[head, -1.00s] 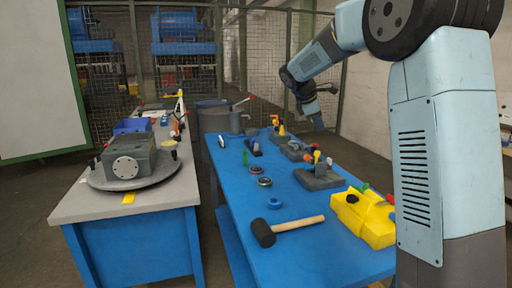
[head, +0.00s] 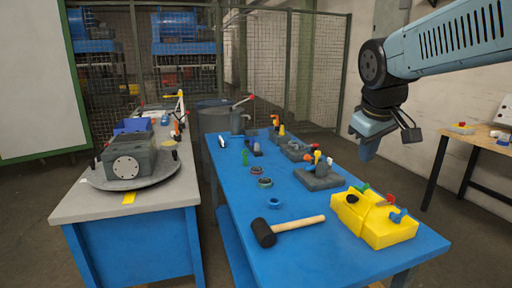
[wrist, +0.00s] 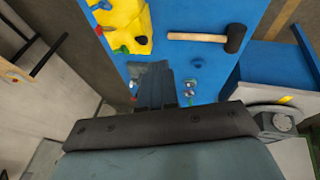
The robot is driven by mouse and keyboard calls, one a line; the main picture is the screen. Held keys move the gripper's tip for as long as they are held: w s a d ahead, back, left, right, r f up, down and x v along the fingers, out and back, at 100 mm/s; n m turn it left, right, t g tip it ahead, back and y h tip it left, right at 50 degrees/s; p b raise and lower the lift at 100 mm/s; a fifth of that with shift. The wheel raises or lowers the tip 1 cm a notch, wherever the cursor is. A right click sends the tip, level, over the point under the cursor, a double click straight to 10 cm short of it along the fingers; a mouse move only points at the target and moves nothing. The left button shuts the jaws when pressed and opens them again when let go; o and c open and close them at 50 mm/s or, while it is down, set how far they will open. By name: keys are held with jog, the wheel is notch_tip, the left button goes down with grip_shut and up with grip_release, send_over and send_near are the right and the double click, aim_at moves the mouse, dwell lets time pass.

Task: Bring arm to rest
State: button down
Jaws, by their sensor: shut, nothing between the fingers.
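My arm reaches in from the upper right in the head view, and my gripper (head: 366,150) hangs from it, pointing down. It is in the air right of the blue bench (head: 262,225), apart from everything on it. In the wrist view my gripper (wrist: 154,68) shows as dark fingers close together, with nothing held. The wrist view also shows the blue bench (wrist: 190,20) beyond the fingers.
A yellow holder (head: 385,232) and a black-headed mallet (head: 265,233) lie on the blue bench. Fixtures (head: 320,178) stand farther back. A grey housing (head: 130,160) sits on a turntable at left. A wooden table (head: 468,142) is at right. Floor between bench and table looks clear.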

jog(key=s+a+f+m+t+y, duration=0.1)
jog(key=s+f+m, duration=0.3)
jog(key=s, duration=0.7)
jog(key=shift+s+f+m, duration=0.15)
jog(key=shift+f+m, duration=0.25)
jog(key=shift+f, duration=0.15)
